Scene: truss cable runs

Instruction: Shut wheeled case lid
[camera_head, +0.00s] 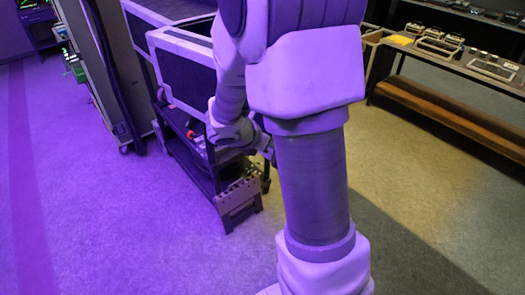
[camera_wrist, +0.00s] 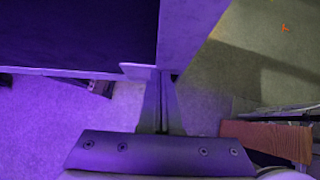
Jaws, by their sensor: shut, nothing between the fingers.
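A dark case with pale edges (camera_head: 186,69) stands at the upper left of centre in the head view, partly behind my arm. In the wrist view a dark panel (camera_wrist: 75,30) with a pale rim (camera_wrist: 185,30) fills the upper left. Which part of it is lid and which is body I cannot tell. My gripper (camera_wrist: 161,75) is shut and empty, its fingertips close to the panel's lower corner. Whether they touch it I cannot tell. In the head view my arm hides most of the gripper.
A dark shelved frame (camera_head: 190,160) stands below the case, with a small step-like object (camera_head: 238,200) at its foot. A tall panel on casters (camera_head: 95,65) stands left. Grey floor (camera_head: 120,230) is open in front.

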